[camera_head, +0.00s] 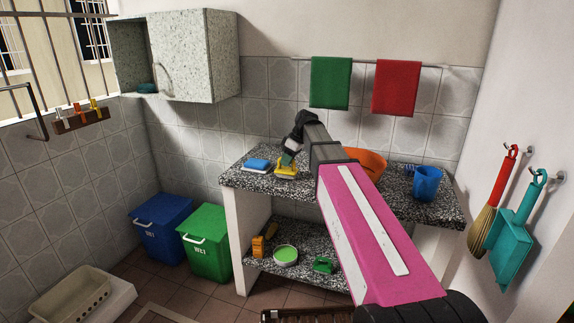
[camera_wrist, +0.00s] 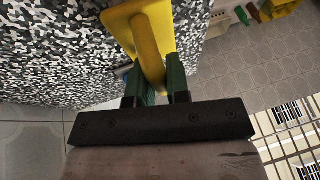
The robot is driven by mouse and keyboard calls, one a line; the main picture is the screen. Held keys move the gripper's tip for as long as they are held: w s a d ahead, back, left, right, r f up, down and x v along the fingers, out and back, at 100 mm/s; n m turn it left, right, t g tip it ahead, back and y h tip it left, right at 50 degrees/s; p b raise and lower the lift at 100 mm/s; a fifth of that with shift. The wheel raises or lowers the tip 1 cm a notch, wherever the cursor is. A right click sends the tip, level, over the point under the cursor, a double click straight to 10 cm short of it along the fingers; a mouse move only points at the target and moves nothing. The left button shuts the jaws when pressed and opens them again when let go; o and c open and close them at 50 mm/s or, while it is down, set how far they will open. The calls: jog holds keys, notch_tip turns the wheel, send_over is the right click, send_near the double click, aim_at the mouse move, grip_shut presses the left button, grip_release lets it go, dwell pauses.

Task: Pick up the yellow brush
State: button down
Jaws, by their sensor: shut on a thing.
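The yellow brush (camera_head: 286,169) is at the left part of the speckled counter in the head view, just below the end of my arm. In the wrist view the yellow brush (camera_wrist: 150,30) shows its flat body and its curved handle. My gripper (camera_wrist: 156,85) has its two green fingers shut on the handle. In the head view my gripper (camera_head: 290,157) is at the brush. I cannot tell whether the brush touches the counter. Its bristles are hidden.
A blue sponge (camera_head: 257,164) lies left of the brush. An orange bowl (camera_head: 368,163) stands behind my arm, and a blue mug (camera_head: 427,184) at the right. The shelf below holds a green bowl (camera_head: 286,255). The granite cabinet (camera_head: 205,55) hangs above left.

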notch_tip(320, 180, up, 3)
jog(key=shift+f, duration=0.2)
jog(key=s+a+r, duration=0.4)
jog(key=s+r, duration=0.3)
jog(key=s, duration=0.4)
jog(key=shift+r, duration=0.25)
